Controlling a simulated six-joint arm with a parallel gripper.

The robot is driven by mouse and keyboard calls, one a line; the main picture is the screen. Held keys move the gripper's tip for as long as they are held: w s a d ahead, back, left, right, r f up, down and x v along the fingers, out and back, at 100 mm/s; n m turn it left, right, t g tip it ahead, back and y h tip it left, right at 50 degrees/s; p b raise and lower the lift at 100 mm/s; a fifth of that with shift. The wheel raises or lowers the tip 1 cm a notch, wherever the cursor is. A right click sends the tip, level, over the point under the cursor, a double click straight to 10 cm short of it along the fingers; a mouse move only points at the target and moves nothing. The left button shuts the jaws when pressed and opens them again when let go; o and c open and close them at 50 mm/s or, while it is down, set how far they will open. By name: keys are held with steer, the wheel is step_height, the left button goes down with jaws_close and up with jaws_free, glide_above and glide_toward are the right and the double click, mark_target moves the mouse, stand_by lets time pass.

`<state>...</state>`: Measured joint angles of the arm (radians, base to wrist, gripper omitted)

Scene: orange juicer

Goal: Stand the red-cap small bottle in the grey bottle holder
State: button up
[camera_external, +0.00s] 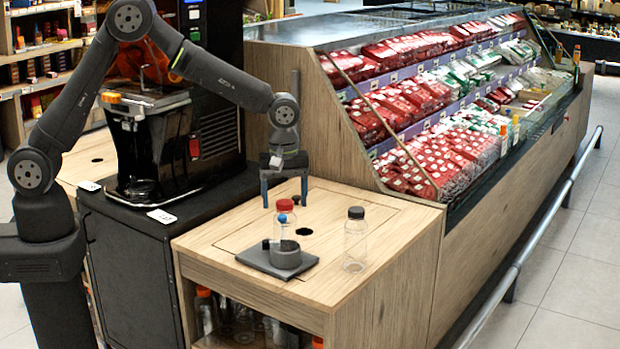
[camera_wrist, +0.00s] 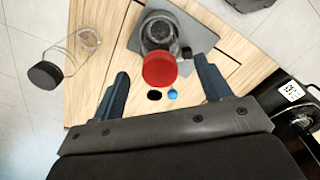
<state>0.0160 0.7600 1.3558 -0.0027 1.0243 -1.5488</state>
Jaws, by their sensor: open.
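The red-cap small bottle (camera_external: 285,225) is clear and stands upright in the grey bottle holder (camera_external: 286,257), on its dark base plate. In the wrist view its red cap (camera_wrist: 167,70) faces the camera, with the holder (camera_wrist: 158,30) partly hidden behind the bottle. My gripper (camera_external: 285,204) is open, fingers pointing down, around the height of the red cap. In the wrist view the cap shows between the two fingers of my gripper (camera_wrist: 161,72), with gaps on both sides. Neither finger visibly touches it.
A clear bottle with a black cap (camera_external: 355,240) stands right of the holder on the wooden table (camera_external: 235,230); it also shows in the wrist view (camera_wrist: 46,75). A small blue ball (camera_wrist: 172,94) shows near a dark hole (camera_wrist: 154,96). The black juicer (camera_external: 150,140) stands left.

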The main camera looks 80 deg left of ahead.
mark_target(284, 215)
step_height(284, 215, up, 7)
steer(key=shift+r, duration=0.2)
stand_by(0.3)
step_height(284, 215, down, 12)
steer(key=shift+f, duration=0.2)
steer(key=shift+r, duration=1.3)
steer(key=shift+f, duration=0.1)
